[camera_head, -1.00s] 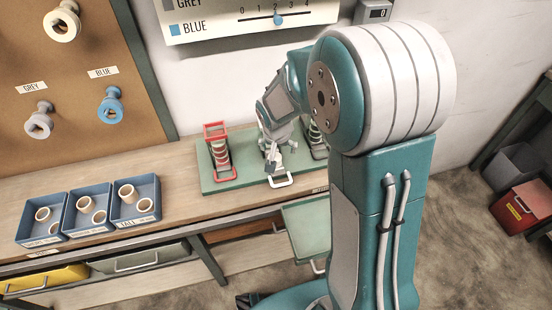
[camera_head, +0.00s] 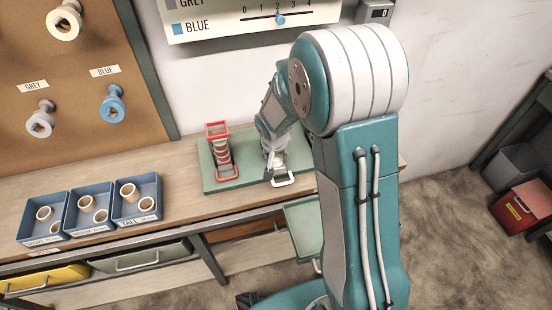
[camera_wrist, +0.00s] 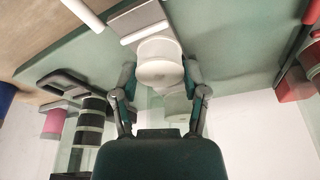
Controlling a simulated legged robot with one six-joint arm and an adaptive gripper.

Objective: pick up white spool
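A white spool (camera_wrist: 160,68), round and seen end-on, lies between the two fingers of my gripper (camera_wrist: 160,76) in the wrist view. A finger stands close at each side of it; I cannot tell whether they touch it. In the head view my gripper (camera_head: 272,158) is low over the green board (camera_head: 228,181), behind a white handle (camera_head: 284,180). The spool itself is too small and hidden there to make out. Another pale spool (camera_head: 63,22) hangs on the pegboard at the upper left.
Blue bins (camera_head: 137,203) with cream rings stand on the bench at left. Grey (camera_head: 40,120) and blue (camera_head: 112,105) spools hang on the pegboard.

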